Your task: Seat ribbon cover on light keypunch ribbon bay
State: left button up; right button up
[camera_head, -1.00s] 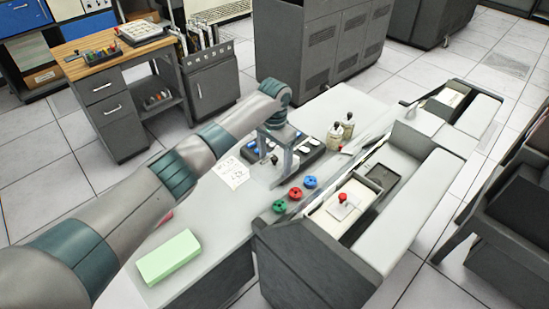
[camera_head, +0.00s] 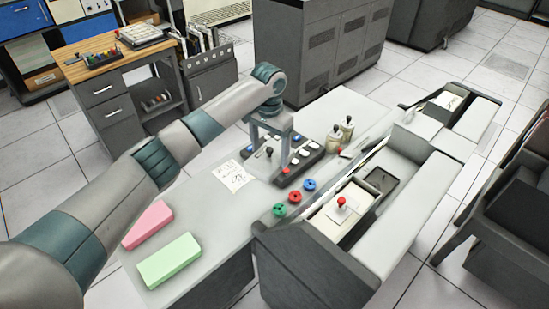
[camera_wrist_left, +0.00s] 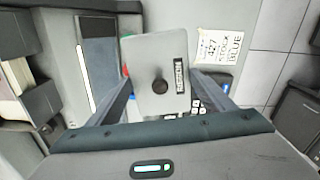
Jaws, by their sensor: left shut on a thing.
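My left gripper (camera_head: 270,148) is shut on the ribbon cover, over the button console. In the left wrist view, the ribbon cover (camera_wrist_left: 146,52) is a light grey plate with a dark round knob and a small printed label, held between the fingers. In the head view its plate is hard to make out, but the dark knob shows between the fingers. The light keypunch (camera_head: 408,214) is to the right, with a dark open recess (camera_head: 382,180) in its top that looks like the ribbon bay. The gripper is apart from it. My right gripper is not in view.
Red, blue and green spools (camera_head: 294,196) lie between the gripper and the keypunch. Bottles (camera_head: 342,130) stand behind. A red-knobbed plate (camera_head: 341,206) sits beside the recess. A paper note (camera_head: 233,176), a pink block (camera_head: 147,226) and a green block (camera_head: 170,261) lie on the desk.

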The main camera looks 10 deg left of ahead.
aim_at(263, 162)
pick_arm(q)
jog(key=shift+n, duration=0.6)
jog(key=s+r, duration=0.1)
jog(key=s+a+r, duration=0.1)
jog(key=s+r, duration=0.1)
jog(key=r, duration=0.1)
jog(key=shift+a, duration=0.25)
jog(key=s+a+r+n, duration=0.1)
jog(key=s+a+r, duration=0.1)
jog(key=s, duration=0.6)
jog(key=s+a+r+n, duration=0.1)
jog(key=s+a+n, duration=0.1)
jog(key=s, duration=0.6)
jog(key=s+a+r+n, duration=0.1)
jog(key=s+a+r, duration=0.1)
jog(key=s+a, duration=0.2)
jog(key=s, duration=0.3)
jog(key=shift+s+r, duration=0.35)
jog(key=shift+s, duration=0.05)
